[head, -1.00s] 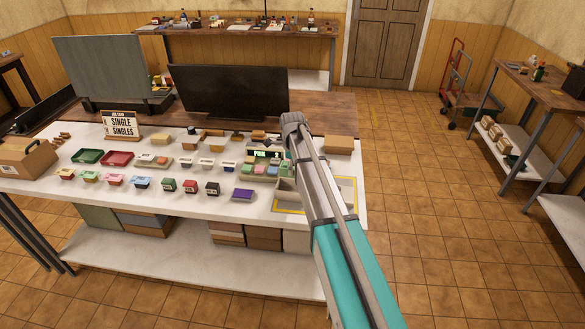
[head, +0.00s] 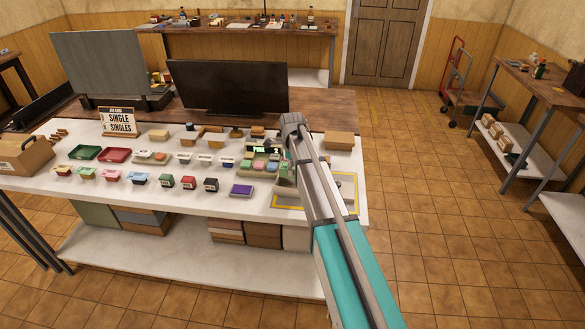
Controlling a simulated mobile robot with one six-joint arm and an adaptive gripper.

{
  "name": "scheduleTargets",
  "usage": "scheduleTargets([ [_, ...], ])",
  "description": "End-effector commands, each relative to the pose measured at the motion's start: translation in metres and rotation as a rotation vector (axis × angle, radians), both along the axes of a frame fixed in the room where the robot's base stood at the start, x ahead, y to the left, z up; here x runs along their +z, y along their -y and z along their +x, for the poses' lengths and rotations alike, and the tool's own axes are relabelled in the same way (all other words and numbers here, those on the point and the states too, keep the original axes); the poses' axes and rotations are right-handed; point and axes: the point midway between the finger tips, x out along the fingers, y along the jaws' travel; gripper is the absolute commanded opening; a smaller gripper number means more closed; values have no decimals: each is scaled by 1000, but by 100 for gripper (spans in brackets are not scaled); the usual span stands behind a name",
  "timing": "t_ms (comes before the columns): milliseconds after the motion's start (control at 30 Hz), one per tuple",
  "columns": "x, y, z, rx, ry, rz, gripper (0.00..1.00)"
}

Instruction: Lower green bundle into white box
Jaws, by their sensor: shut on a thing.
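My gripper (head: 287,153) is mostly hidden behind my arm, at the right end of the white table. It is shut on a small green bundle (head: 285,172), which shows just left of the arm and is partly covered by it. The white box (head: 286,195) is largely hidden by my arm; a pale part of it shows below the bundle, within the yellow-outlined area (head: 273,207). Whether the bundle touches the box cannot be told.
A tray of coloured blocks (head: 259,163) stands close to the left of the bundle. A purple box (head: 241,190) lies near the front edge. Several small tubs and boxes fill the table's left.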

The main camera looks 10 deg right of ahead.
Motion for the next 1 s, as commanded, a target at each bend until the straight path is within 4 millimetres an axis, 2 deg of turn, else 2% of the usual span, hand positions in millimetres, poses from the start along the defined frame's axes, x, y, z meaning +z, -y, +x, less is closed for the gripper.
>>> scheduleTargets([
  [100, -12, 0, 0, 0, 0, 0, 8],
  [333, -23, -1, 0, 1, 0, 0, 8],
  [1000, -26, -1, 0, 1, 0, 0, 8],
])
